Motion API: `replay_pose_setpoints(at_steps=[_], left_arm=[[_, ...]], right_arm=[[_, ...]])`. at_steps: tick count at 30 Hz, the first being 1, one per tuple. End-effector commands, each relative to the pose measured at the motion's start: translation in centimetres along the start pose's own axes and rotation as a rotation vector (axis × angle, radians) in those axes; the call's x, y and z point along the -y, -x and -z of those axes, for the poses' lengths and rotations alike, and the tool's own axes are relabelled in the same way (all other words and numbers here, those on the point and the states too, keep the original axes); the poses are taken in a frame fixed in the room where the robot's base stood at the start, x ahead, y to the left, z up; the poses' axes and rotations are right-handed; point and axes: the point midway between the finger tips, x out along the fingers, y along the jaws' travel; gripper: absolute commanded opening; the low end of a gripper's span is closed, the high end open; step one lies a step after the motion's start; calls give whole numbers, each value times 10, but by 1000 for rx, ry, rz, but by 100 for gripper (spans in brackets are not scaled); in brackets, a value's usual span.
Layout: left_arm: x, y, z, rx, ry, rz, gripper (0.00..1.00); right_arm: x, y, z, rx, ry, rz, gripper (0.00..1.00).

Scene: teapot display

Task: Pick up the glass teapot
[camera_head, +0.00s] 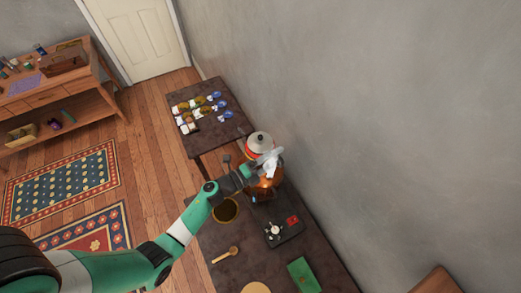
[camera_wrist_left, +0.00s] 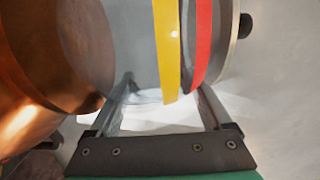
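A pale, clear shape that looks like the glass teapot (camera_head: 271,162) is at the end of my left arm in the head view, between a lidded pot and a copper pot. Its outline is hard to make out. My left gripper (camera_wrist_left: 163,92) shows in the left wrist view with its two fingers apart. A faint translucent shape lies near the left fingertip, but I cannot tell whether the fingers touch it. My right gripper is not in view.
The copper pot (camera_wrist_left: 45,60) is close on the left, and the yellow-and-red banded pot (camera_wrist_left: 203,45) is close ahead. The dark table (camera_head: 310,258) also holds a black tray (camera_head: 284,233), a green box (camera_head: 304,274) and a wooden spoon (camera_head: 225,255). A grey wall (camera_head: 360,120) stands behind.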

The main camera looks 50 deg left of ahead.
Motion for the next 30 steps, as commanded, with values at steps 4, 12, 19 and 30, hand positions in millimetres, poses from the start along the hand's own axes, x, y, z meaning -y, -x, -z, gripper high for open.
replay_pose_setpoints(at_steps=[4,12,19,30], left_arm=[[0,0,0,0,-1,0,50],[1,0,0,-1,-2,2,1],[2,0,0,-1,-2,2,0],[34,0,0,-1,-3,3,0]], right_arm=[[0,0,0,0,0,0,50],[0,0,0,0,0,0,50],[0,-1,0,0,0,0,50],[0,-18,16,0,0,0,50]])
